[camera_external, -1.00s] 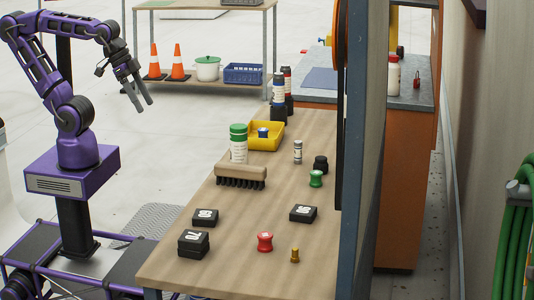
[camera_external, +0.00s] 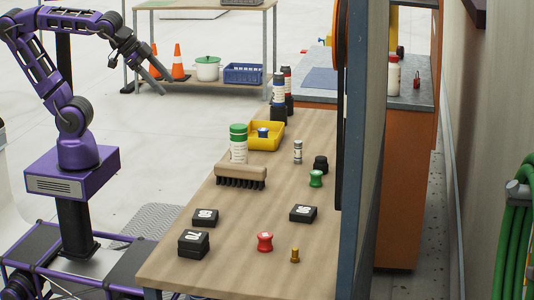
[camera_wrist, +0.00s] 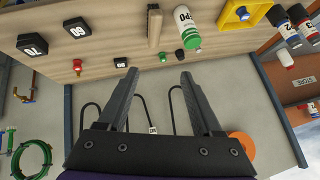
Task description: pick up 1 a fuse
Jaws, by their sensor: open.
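The fuse (camera_external: 298,152) is a small pale cylinder with grey ends, standing upright on the wooden table toward its right side. It stands behind a black knob and a green knob. My gripper (camera_external: 158,70) is open and empty. It is raised well to the left of the table, far from the fuse. In the wrist view my gripper (camera_wrist: 159,78) shows its two fingers spread with nothing between them. I cannot clearly pick out the fuse among the small things there.
The table (camera_external: 235,270) also holds a wooden brush (camera_external: 240,172), a green-capped bottle (camera_external: 238,145), a yellow tray (camera_external: 275,139), several black boxes (camera_external: 193,244), a red knob (camera_external: 265,242) and a brass piece (camera_external: 294,255). An upright panel (camera_external: 365,160) borders its right side.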

